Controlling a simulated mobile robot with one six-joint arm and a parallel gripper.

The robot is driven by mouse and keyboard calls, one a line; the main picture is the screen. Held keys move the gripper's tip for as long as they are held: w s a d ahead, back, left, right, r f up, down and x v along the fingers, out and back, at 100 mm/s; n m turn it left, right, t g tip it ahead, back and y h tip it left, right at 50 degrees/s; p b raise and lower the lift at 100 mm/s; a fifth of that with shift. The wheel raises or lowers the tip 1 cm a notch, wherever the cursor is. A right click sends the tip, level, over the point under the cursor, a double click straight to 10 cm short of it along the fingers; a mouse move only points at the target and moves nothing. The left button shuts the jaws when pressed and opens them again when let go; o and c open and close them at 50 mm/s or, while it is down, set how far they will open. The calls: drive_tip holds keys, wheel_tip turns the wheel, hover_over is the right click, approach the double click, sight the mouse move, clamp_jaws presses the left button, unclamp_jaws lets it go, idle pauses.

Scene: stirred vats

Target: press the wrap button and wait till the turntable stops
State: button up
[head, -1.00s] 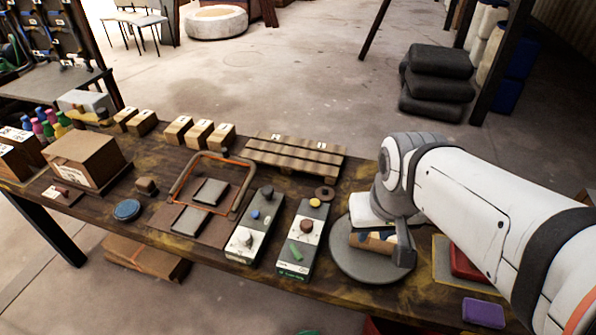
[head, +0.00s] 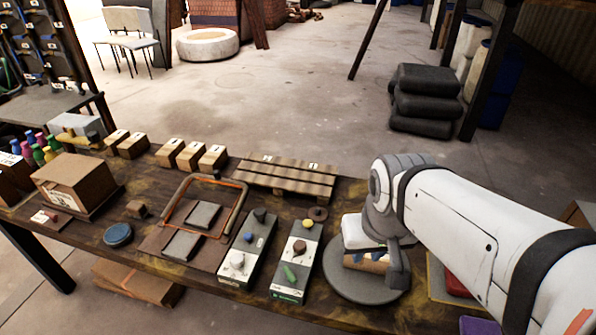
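The turntable (head: 350,290) is a round grey disc on the bench at the centre right. A tan block (head: 366,263) is over it, partly hidden by my gripper (head: 372,258). My gripper is low over the disc, at the block; its fingertips are too hidden to tell whether it grips it. Left of the disc is a control box (head: 286,292) with a yellow button (head: 309,224), a brown knob (head: 300,247) and a green switch (head: 290,273). A second box (head: 236,280) carries a blue button (head: 249,237). I cannot read which is the wrap button.
A slatted wooden pallet (head: 287,178) lies behind the control boxes. An orange-edged frame (head: 240,200) with grey pads is to their left, then a blue round lid (head: 118,235) and a cardboard box (head: 75,183). A red item (head: 459,283) is right of the disc.

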clamp_jaws()
idle(1.4)
